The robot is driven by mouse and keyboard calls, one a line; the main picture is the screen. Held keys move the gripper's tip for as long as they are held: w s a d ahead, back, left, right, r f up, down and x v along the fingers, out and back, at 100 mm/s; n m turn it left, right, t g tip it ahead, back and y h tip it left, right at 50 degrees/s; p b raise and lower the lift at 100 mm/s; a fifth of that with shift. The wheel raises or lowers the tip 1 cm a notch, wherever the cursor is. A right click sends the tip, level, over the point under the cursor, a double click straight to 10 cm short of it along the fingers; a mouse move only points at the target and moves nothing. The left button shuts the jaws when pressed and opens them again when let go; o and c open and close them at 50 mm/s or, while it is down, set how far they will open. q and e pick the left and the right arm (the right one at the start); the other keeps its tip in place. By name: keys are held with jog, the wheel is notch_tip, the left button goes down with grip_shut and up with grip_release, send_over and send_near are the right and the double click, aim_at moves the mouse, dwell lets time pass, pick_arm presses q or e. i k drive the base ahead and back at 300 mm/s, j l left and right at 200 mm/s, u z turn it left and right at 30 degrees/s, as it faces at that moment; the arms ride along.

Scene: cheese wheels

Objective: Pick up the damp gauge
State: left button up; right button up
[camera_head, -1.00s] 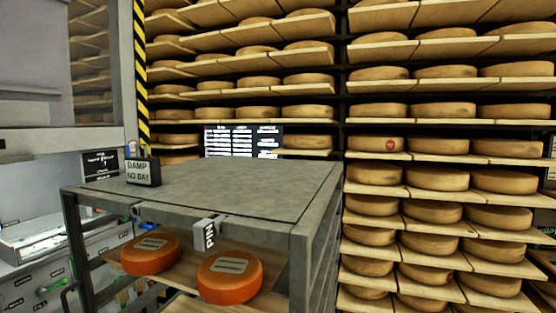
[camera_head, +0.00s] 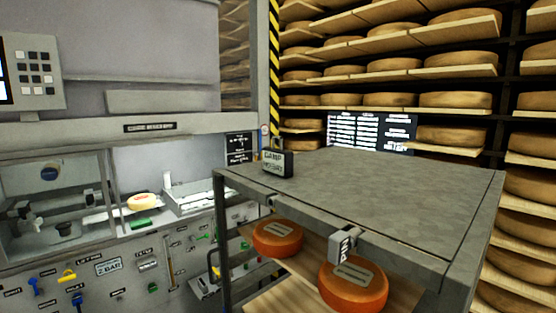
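A small dark box with a pale face lettered "DAMP" (camera_head: 277,163) stands upright on the grey top of the cart (camera_head: 375,188), near its back left corner. It looks like the damp gauge. It seems to have a loop or handle on top, too small to make out well. Neither of my grippers is in view, and nothing touches the box.
Two orange cheese wheels, left (camera_head: 277,238) and right (camera_head: 352,287), lie on the shelf under the cart top. A "PIN" tag (camera_head: 344,243) hangs at the front edge. A tool-hung workbench (camera_head: 110,268) is left; cheese racks (camera_head: 460,48) stand behind. The cart top is otherwise clear.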

aim_at(279, 162)
jog(key=j+z, duration=0.15)
jog(key=j, duration=0.3)
jog(key=k+j+z, duration=0.2)
jog(key=j, duration=0.25)
jog(key=j+z, duration=0.15)
jog(key=j, duration=0.3)
jog(key=k+l, duration=0.05)
